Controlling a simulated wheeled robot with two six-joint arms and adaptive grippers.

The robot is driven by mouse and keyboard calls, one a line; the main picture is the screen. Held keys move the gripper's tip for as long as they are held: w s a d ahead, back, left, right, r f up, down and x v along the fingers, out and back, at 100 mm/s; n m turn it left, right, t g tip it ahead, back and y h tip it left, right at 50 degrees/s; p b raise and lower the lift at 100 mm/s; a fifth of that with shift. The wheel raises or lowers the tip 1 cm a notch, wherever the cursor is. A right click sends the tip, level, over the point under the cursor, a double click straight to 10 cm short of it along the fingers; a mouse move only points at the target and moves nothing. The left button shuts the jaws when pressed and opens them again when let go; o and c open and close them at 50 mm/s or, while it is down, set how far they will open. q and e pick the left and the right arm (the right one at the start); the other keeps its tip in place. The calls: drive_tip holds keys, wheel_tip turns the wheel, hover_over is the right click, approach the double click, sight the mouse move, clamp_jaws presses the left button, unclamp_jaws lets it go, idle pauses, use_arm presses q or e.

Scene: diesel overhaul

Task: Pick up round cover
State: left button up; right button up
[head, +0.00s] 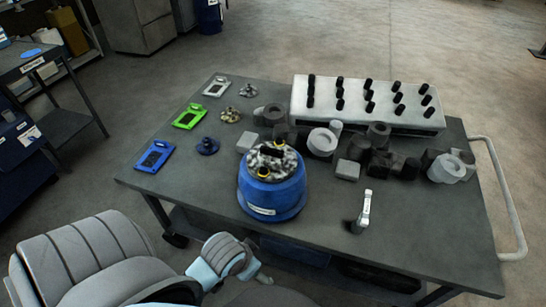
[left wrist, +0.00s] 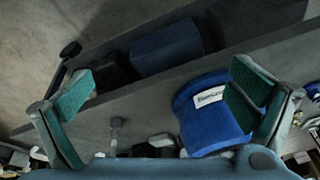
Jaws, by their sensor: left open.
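Three small round cover-like parts lie in a column at the left of the table in the head view: a dark blue one (head: 207,146), a brownish one (head: 231,115) and a brassy one (head: 248,90). I cannot tell which one is the round cover. My left gripper shows at the table's near edge in the head view, its fingers mostly hidden by the wrist. My right gripper is not in view.
A blue pot (head: 272,195) with metal parts on top stands near the table's front; it also shows in the left wrist view (left wrist: 217,122). Flat blue (head: 154,156), green (head: 190,116) and grey plates lie left. A white rack (head: 365,118) and several grey parts fill the back right.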

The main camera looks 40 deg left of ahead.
use_arm(q)
drive_tip(key=w+a+r, duration=0.4)
drive_tip(key=w, duration=0.7)
drive_tip(key=n, duration=0.4)
approach(272, 149)
drive_tip(key=shift+t+y, duration=0.3)
drive_tip(key=shift+t, duration=0.1)
drive_tip(key=x, duration=0.3)
drive_tip(key=s+b+x, duration=0.1)
drive_tip(key=x, duration=0.3)
drive_tip(key=b+x, duration=0.1)
drive_tip(key=x, duration=0.3)
drive_tip(key=shift+s+d+f, duration=0.1)
drive_tip(key=shift+d+f, duration=0.2)
drive_tip(key=shift+f, duration=0.2)
drive_tip(key=shift+r, duration=0.1)
drive_tip(key=c, duration=1.4)
drive_tip(key=shift+r, duration=0.5)
drive_tip(key=shift+c, duration=0.2)
wheel_tip(272, 149, up, 21)
drive_tip(key=p, duration=0.4)
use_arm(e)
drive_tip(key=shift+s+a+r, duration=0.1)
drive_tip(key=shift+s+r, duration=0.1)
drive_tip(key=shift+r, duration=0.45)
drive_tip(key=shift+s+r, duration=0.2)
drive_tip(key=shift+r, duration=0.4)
